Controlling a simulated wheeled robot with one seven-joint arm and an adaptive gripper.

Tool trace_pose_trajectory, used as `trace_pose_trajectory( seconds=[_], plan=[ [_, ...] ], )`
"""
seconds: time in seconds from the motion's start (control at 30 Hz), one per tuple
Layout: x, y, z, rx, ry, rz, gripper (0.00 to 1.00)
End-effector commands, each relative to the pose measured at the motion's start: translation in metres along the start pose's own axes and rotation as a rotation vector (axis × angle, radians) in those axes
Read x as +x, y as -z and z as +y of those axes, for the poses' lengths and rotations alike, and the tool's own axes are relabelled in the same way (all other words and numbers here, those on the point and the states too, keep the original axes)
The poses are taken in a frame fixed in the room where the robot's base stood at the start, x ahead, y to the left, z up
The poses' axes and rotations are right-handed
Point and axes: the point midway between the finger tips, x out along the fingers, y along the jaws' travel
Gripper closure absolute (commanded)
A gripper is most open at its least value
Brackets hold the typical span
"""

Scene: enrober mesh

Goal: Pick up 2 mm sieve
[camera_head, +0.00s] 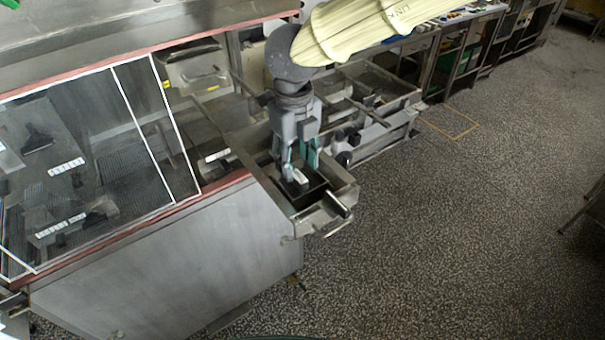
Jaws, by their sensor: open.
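My gripper (300,168) is open and points down over the small dark tray area (312,192) at the right end of the machine. A small piece with a white label (299,177) lies there, right at my fingertips. The fingers partly hide it. Whether they touch it, I cannot tell. The label is too small to read, so I cannot tell for sure that it is the 2 mm sieve. Similar pale labels show on dark pieces at the left (67,165), below that (61,224), and nearer the middle (217,156).
The steel machine (180,265) fills the left side, with a clear white-edged panel (90,150) over its mesh. A metal frame (385,122) stands behind my gripper. A cylindrical handle (337,204) sticks out by the tray. The speckled floor (450,230) at right is open.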

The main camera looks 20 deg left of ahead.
Motion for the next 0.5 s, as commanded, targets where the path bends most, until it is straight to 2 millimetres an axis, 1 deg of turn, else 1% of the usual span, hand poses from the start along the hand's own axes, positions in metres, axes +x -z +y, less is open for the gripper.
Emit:
trace_pose_trajectory(
  seconds=[0.17,0.27,0.4,0.5],
  plan=[
    [0.014,-0.012,-0.016,0.003,-0.014,0.01,0.55],
    [0.026,-0.017,-0.023,0.003,-0.02,0.016,0.55],
    [0.043,-0.017,-0.025,0.003,-0.022,0.019,0.55],
    [0.057,-0.015,-0.023,0.004,-0.021,0.019,0.55]
  ],
)
